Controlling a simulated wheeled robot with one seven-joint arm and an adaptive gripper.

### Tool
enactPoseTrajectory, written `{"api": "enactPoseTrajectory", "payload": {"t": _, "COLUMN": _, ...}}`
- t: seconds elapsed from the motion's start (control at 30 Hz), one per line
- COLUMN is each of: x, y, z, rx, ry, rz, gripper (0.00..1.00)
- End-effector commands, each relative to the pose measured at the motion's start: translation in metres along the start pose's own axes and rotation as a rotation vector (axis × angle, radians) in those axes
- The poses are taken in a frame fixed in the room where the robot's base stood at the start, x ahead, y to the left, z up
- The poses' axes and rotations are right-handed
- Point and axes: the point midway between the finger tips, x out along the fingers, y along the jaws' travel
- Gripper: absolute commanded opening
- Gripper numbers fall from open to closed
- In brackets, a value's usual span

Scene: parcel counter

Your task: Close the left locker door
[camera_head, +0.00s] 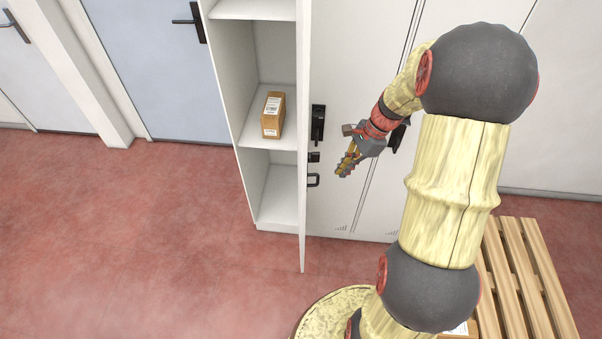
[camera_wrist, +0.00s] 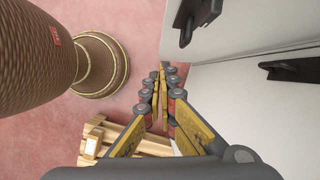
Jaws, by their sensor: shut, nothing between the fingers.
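The left locker door (camera_head: 302,225) is white and stands wide open, seen nearly edge-on in the head view. Its locker (camera_head: 262,195) is open to the left of it, with shelves inside. Black handle hardware (camera_head: 318,125) juts from the door's right-hand, outer face. In the wrist view the door panel (camera_wrist: 235,28) is at upper right with a black handle (camera_wrist: 195,14). My gripper (camera_head: 343,172) is to the right of the door, apart from it, in front of the closed neighbouring door. In the wrist view its fingers (camera_wrist: 163,92) are together and empty.
A cardboard parcel (camera_head: 273,114) sits on the locker's middle shelf. The closed neighbouring locker door (camera_head: 345,40) has a black handle (camera_wrist: 292,69). A slatted wooden bench (camera_head: 527,270) stands at lower right. Red floor (camera_head: 150,230) is clear at left.

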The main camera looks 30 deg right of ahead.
Motion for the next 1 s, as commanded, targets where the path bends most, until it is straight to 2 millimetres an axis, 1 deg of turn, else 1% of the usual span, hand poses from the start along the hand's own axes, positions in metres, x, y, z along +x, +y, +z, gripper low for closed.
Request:
{"api": "enactPoseTrajectory", "payload": {"t": 0.03, "x": -0.002, "y": -0.004, "z": 0.001, "rx": 0.04, "ry": -0.004, "rz": -0.009, "gripper": 0.0}}
{"api": "enactPoseTrajectory", "payload": {"t": 0.2, "x": -0.002, "y": -0.004, "z": 0.003, "rx": 0.143, "ry": -0.011, "rz": -0.012, "gripper": 0.0}}
{"api": "enactPoseTrajectory", "payload": {"t": 0.37, "x": 0.004, "y": -0.004, "z": 0.003, "rx": 0.174, "ry": -0.011, "rz": -0.011, "gripper": 0.0}}
{"api": "enactPoseTrajectory", "payload": {"t": 0.47, "x": 0.017, "y": -0.004, "z": 0.004, "rx": 0.173, "ry": -0.012, "rz": -0.009, "gripper": 0.0}}
{"api": "enactPoseTrajectory", "payload": {"t": 0.57, "x": 0.035, "y": -0.004, "z": 0.004, "rx": 0.172, "ry": -0.012, "rz": -0.008, "gripper": 0.0}}
{"api": "enactPoseTrajectory", "payload": {"t": 0.9, "x": 0.101, "y": -0.005, "z": 0.004, "rx": 0.169, "ry": -0.011, "rz": -0.009, "gripper": 0.0}}
{"api": "enactPoseTrajectory", "payload": {"t": 0.93, "x": 0.103, "y": -0.006, "z": 0.007, "rx": 0.167, "ry": -0.01, "rz": -0.011, "gripper": 0.0}}
{"api": "enactPoseTrajectory", "payload": {"t": 1.0, "x": 0.105, "y": -0.008, "z": 0.019, "rx": 0.166, "ry": -0.01, "rz": -0.012, "gripper": 0.0}}
